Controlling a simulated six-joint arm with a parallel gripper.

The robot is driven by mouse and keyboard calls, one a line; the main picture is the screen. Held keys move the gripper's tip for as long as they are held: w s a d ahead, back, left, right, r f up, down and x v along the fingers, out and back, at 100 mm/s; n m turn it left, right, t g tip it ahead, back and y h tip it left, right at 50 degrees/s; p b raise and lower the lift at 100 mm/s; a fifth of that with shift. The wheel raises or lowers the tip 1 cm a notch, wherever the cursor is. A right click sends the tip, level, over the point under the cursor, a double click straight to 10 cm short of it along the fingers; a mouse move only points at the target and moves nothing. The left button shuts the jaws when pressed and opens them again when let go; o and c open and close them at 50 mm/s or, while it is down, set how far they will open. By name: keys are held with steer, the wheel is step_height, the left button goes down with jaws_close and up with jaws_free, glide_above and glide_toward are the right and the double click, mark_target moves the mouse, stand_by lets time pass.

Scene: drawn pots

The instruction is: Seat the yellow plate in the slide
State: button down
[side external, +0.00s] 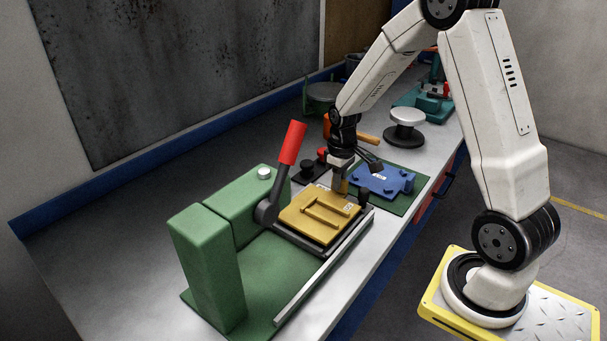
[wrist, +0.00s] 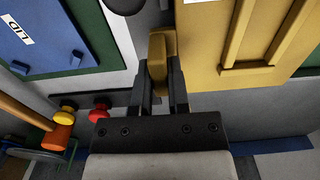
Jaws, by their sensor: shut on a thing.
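The yellow plate (side external: 318,219) lies at the slide (side external: 326,262) of the green machine, close above or on its dark bed, beside the grey rail. I cannot tell whether it rests fully down. It has raised ribs on top and fills the upper right of the wrist view (wrist: 217,60). My gripper (side external: 340,186) is at the plate's far end. In the wrist view my gripper (wrist: 158,88) is shut on the plate's upright yellow tab. The contact under the plate is hidden.
The red-handled lever (side external: 290,145) stands up beside the plate's left edge. A blue lid plate (side external: 381,179) lies on a green mat (side external: 402,206) behind. A white-topped round stand (side external: 406,122) and a teal device (side external: 424,103) are farther back.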

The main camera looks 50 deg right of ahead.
steer(key=shift+f, duration=0.85)
steer(key=c, duration=0.5)
jaws_free()
steer(key=shift+c, duration=0.2)
steer(key=shift+r, duration=0.1)
steer(key=shift+r, duration=3.85)
steer(key=shift+t, duration=0.6)
steer(key=s+a, duration=0.1)
steer(key=a, duration=0.4)
steer(key=s+a, duration=0.1)
steer(key=a, duration=0.1)
steer(key=shift+s+a+f, duration=0.3)
steer(key=shift+s+a, duration=0.05)
steer(key=s+a+f+t, duration=0.1)
steer(key=s+a, duration=0.5)
steer(key=a, duration=0.2)
steer(key=shift+s+f, duration=0.15)
steer(key=shift+s, duration=0.05)
